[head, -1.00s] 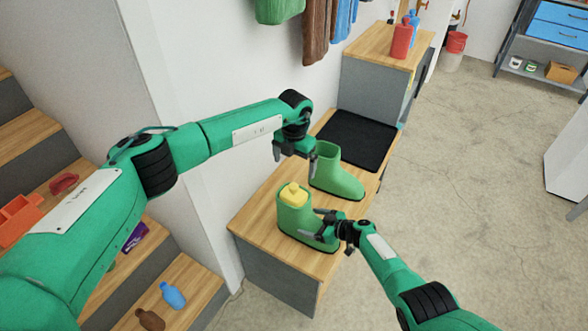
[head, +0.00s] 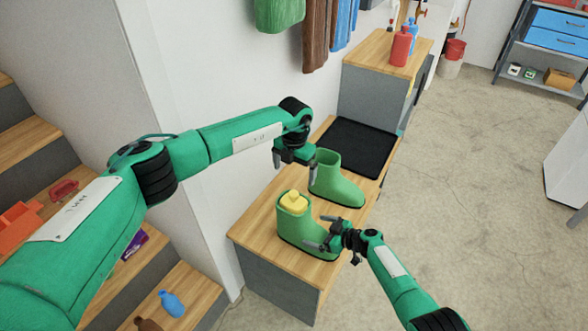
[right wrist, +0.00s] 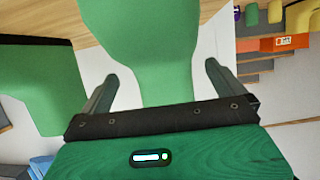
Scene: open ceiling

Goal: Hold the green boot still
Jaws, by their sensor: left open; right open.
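Two green boots stand upright on the wooden bench (head: 262,215). My right gripper (head: 316,233) is open at the toe side of the near boot. In the right wrist view, a green boot (right wrist: 140,35) lies ahead, between and beyond the open fingers (right wrist: 160,85); I cannot tell whether they touch it. Another green boot (right wrist: 35,85) shows at the left there. My left gripper (head: 294,160) is open and empty beside the far boot's shaft.
A black mat (head: 350,147) lies behind the boots. A cabinet with a red bottle (head: 401,47) stands farther back. Clothes (head: 316,35) hang on the wall. Steps with loose items, including a blue bottle (head: 172,303), are at the left. The floor (head: 470,190) at the right is clear.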

